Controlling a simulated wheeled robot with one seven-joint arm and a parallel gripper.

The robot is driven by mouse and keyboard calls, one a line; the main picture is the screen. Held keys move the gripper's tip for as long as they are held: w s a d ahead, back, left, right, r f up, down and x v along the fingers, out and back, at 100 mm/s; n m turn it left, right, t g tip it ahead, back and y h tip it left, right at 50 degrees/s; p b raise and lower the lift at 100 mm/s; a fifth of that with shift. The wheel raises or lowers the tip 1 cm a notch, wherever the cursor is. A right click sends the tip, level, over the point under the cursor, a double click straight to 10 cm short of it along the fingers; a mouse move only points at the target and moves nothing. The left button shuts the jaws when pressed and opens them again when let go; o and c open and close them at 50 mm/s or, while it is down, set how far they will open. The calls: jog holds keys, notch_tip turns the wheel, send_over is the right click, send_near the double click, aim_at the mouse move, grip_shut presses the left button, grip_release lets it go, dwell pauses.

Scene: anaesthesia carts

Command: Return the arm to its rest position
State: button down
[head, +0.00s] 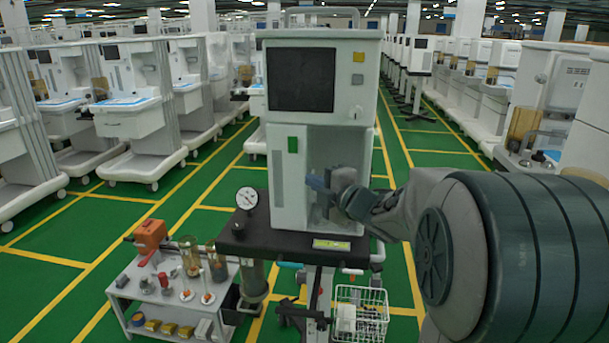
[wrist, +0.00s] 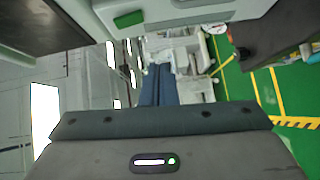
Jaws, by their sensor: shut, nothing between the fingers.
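My arm reaches in from the right in the head view. My gripper (head: 318,182) is in front of the white anaesthesia machine (head: 336,45), near its recessed lower front. The fingers point left and look closed together, with nothing seen between them. In the wrist view my gripper (wrist: 159,70) shows as two blue fingers side by side, shut and empty. The machine's white edge with a green label (wrist: 129,19) shows at the top of that view. Whether the fingers touch the machine is not clear.
The machine stands on a dark cart top (head: 290,243) with a round gauge (head: 247,198). A low grey cart (head: 150,291) with an orange device and clear cylinders stands at left. A white wire basket (head: 360,312) hangs below. Rows of other carts line green floor aisles.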

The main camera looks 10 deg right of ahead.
jog(key=shift+s+d+f, duration=0.15)
jog(key=shift+s+d, duration=0.25)
jog(key=shift+s, duration=0.35)
